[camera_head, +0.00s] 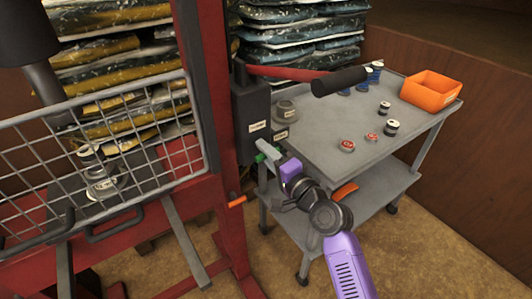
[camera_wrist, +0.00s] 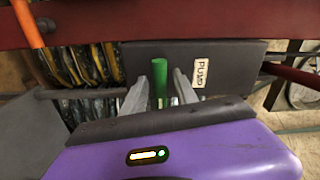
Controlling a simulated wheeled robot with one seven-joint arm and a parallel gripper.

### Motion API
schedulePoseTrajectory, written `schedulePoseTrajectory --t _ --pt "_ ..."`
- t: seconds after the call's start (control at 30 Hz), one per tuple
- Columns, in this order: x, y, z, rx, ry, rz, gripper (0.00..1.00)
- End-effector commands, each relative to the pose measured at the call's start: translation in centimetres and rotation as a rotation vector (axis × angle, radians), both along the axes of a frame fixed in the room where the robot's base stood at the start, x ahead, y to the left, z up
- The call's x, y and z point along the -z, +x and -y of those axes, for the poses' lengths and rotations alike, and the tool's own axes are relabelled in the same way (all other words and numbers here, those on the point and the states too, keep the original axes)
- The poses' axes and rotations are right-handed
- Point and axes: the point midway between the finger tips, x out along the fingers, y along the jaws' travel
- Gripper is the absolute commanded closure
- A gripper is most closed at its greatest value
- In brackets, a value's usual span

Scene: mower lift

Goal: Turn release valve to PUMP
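The release valve shows as a green handle (camera_wrist: 160,82) in the wrist view, standing upright in front of a dark grey box. It also shows in the head view (camera_head: 267,149), partly hidden by my gripper. A white label reading PUMP (camera_wrist: 201,73) is on the box to the right of the handle. My gripper (camera_wrist: 159,90) has one grey finger on each side of the handle, with a narrow gap visible on both sides. In the head view my purple gripper (camera_head: 284,163) is at the lower front of the dark box (camera_head: 251,115).
A red frame (camera_head: 205,90) with a wire cage (camera_head: 100,160) stands at left. A grey cart (camera_head: 345,118) with several cans and an orange bin (camera_head: 432,91) is at right, close to my arm. A black-gripped red lever (camera_head: 339,81) juts out above the cart.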

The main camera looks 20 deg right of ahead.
Motion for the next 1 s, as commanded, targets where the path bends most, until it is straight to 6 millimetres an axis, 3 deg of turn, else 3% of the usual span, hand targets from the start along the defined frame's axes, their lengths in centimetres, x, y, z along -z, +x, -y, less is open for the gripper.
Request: schedulePoseTrajectory --t 0.1,0.3,0.67,1.0 --pt "0.01 -0.02 -0.01 0.000 0.000 0.000 0.65" --pt "0.02 -0.03 -0.01 0.000 0.000 0.000 1.00" --pt "0.15 -0.04 0.00 0.000 -0.021 0.004 1.00" --pt "0.42 -0.04 -0.02 -0.001 -0.205 0.048 1.00"
